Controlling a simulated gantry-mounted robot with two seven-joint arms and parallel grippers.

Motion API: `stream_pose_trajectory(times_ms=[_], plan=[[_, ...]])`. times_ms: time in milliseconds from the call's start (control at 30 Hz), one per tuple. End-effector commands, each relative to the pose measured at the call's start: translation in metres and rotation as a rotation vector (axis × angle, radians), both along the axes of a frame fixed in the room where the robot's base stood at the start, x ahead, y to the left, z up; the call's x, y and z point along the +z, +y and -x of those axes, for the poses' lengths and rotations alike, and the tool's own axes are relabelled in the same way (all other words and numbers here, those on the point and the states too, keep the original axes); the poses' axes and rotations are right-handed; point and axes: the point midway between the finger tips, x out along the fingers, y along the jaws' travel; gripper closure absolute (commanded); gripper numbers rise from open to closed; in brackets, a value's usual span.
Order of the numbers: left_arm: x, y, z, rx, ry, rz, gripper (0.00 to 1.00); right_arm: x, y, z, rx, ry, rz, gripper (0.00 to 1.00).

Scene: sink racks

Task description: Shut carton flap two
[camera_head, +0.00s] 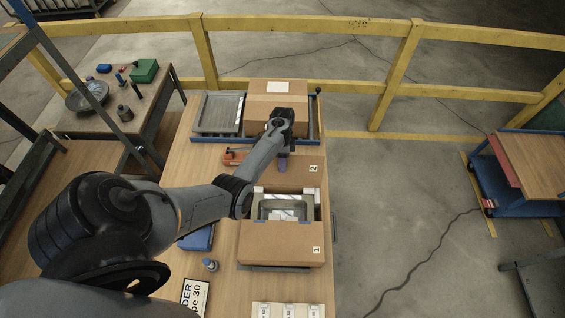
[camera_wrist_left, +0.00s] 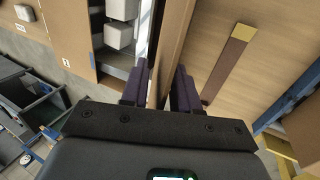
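The open brown carton (camera_head: 257,243) stands on the wooden table, with a grey sink tray (camera_head: 270,213) inside it. Flap one, marked 1 (camera_head: 290,253), shows at the near end. Flap two, marked 2 (camera_head: 306,172), extends from the far end. My left gripper (camera_head: 282,162) is at flap two, partly covered by its own wrist. In the left wrist view, the purple fingers of the left gripper (camera_wrist_left: 160,82) stand apart on either side of a cardboard flap (camera_wrist_left: 174,42). A narrow gap shows on its left; contact is unclear. My right gripper is out of view.
Behind the carton, a blue-edged rack holds a grey tray (camera_head: 218,113) and a closed box (camera_head: 260,108). An orange tool (camera_head: 234,157) lies left of flap two. A blue object (camera_head: 198,238) and a small bottle (camera_head: 210,265) are left of the carton.

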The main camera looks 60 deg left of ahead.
Motion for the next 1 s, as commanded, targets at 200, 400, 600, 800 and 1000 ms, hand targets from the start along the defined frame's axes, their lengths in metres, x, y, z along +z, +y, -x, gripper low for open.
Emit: stream_pose_trajectory(times_ms=[200, 400, 600, 800, 1000], plan=[[-0.0016, -0.0005, 0.0004, 0.0, 0.0, 0.0, 0.7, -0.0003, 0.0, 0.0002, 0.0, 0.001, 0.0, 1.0], [-0.0013, -0.0004, 0.0004, 0.0, 0.0, 0.0, 0.89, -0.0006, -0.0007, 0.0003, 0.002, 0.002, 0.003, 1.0], [-0.0011, -0.0003, 0.0003, 0.0, 0.0, 0.0, 1.0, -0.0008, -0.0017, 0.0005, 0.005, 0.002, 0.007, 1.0], [-0.001, -0.0004, 0.0003, 0.0, 0.0, 0.0, 1.0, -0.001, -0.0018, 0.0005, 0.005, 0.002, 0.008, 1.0], [-0.0008, -0.0004, 0.0002, 0.0, 0.001, 0.001, 1.0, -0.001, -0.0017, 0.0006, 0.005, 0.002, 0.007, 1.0]])
